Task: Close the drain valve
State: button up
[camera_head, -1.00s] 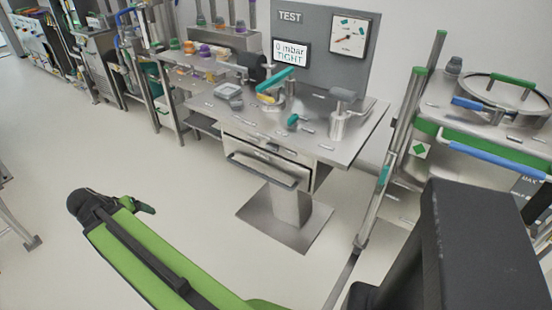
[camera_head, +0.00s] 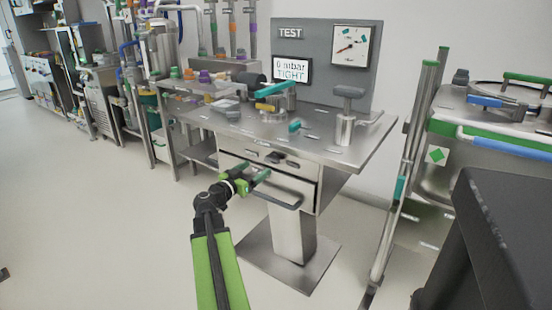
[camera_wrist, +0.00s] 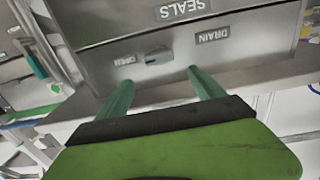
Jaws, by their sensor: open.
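In the head view, a small dark knob (camera_head: 275,157) shows below the worktop. My gripper (camera_head: 252,172) is open in front of the panel, to the left of that knob in the head view. In the wrist view its green fingers (camera_wrist: 160,78) are apart, with the knob between and beyond their tips, apparently untouched.
A drawer with a bar handle (camera_head: 270,196) is below the panel; its SEALS label (camera_wrist: 184,9) shows in the wrist view. The steel worktop (camera_head: 325,140) overhangs above. The display (camera_head: 291,69) reads 0 mbar TIGHT. Floor left of the bench is clear.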

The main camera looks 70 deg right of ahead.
aim_at(274, 156)
jog(key=x, duration=1.4)
jog(key=shift+a, duration=0.15)
jog(key=c, duration=1.4)
jog(key=shift+o, duration=0.2)
jog(key=shift+w, duration=0.1)
